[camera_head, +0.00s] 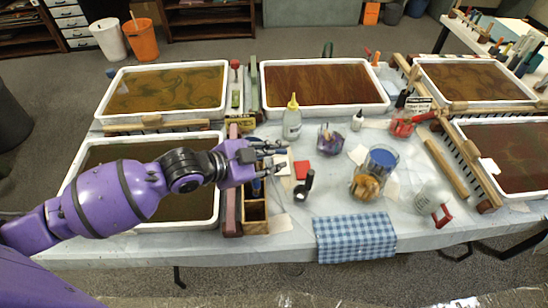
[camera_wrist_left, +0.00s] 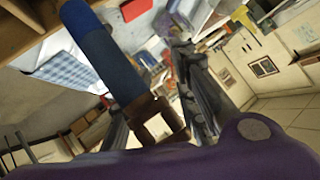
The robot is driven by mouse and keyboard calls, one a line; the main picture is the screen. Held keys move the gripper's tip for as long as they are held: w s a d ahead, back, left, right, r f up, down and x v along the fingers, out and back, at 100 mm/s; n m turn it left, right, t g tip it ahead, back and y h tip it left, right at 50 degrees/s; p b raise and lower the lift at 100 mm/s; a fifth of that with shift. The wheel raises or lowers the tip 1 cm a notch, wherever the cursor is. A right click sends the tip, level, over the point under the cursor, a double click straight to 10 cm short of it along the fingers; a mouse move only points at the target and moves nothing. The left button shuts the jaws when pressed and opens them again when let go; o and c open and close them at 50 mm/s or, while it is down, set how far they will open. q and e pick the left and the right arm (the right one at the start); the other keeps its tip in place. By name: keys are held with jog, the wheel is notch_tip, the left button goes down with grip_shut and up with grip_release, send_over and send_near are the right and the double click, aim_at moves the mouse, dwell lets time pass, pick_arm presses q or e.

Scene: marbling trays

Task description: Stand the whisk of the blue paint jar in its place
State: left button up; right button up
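The whisk with the blue handle (camera_wrist_left: 105,55) shows large in the left wrist view, with a brown block (camera_wrist_left: 152,118) at its lower end. My left gripper (camera_wrist_left: 155,85) has one finger on each side of the brown block and appears shut on it. In the head view my left gripper (camera_head: 275,155) is over the left part of the table, and a bit of the blue handle (camera_head: 256,187) shows below it. The whisk's far end is hidden. The blue paint jar (camera_head: 382,161) stands right of centre on the table. My right gripper is not in view.
A wooden compartment box (camera_head: 255,226) lies just below my left gripper. A black holder (camera_head: 305,188), a bottle (camera_head: 292,122), a jar with brown contents (camera_head: 367,185) and a checked cloth (camera_head: 355,238) are to the right. Marbling trays (camera_head: 262,90) surround the middle area.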

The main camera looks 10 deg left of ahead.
pick_arm(q)
notch_tip(320, 180, up, 10)
dwell(0.4)
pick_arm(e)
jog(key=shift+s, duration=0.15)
